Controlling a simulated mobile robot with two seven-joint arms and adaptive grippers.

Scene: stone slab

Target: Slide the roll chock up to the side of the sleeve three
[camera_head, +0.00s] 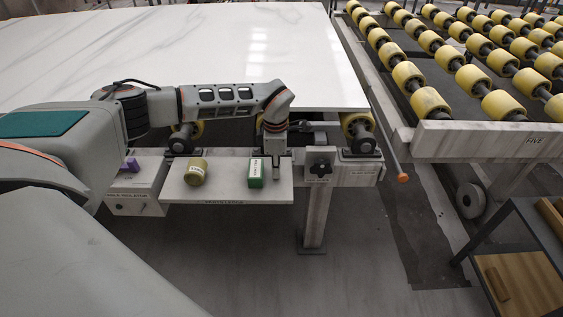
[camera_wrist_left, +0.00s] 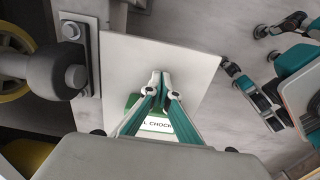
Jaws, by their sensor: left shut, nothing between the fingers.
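The roll chock is a small green block (camera_head: 256,174) with a white label, on a pale shelf plate (camera_head: 225,192). In the left wrist view the chock (camera_wrist_left: 133,101) shows its green and part of its label behind the fingers. The sleeve three, as I take it, is an olive-yellow cylinder (camera_head: 196,171) with a pale label, standing left of the chock with a clear gap between them. My left gripper (camera_head: 276,174) points down just right of the chock, shut and empty; whether it touches the chock I cannot tell. Its closed fingertips also show in the wrist view (camera_wrist_left: 159,77).
A purple item (camera_head: 131,164) sits on a labelled box left of the plate. A white stone slab (camera_head: 200,50) lies behind on rollers. A black knob (camera_head: 320,168) is on the frame to the right. The plate between chock and sleeve is clear.

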